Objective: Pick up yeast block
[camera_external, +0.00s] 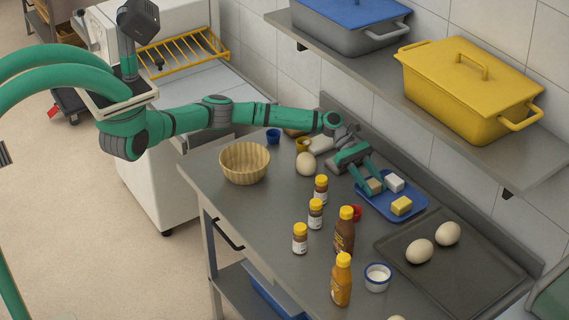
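A small tan block (374,186), likely the yeast block, lies on the blue tray (391,216). A white block (395,182) and a yellow block (401,205) lie on the same tray. My gripper (374,187) reaches down over the tray's left end, with a green finger on either side of the tan block. The fingers partly hide the block. I cannot tell whether they touch it or are apart from it.
A dark baking tray (470,275) with two eggs is at the right. Several bottles, including a brown one (344,232), a small white bowl (377,277) and a wicker basket (244,162) stand on the counter. A shelf with a yellow bin (466,90) overhangs the back.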

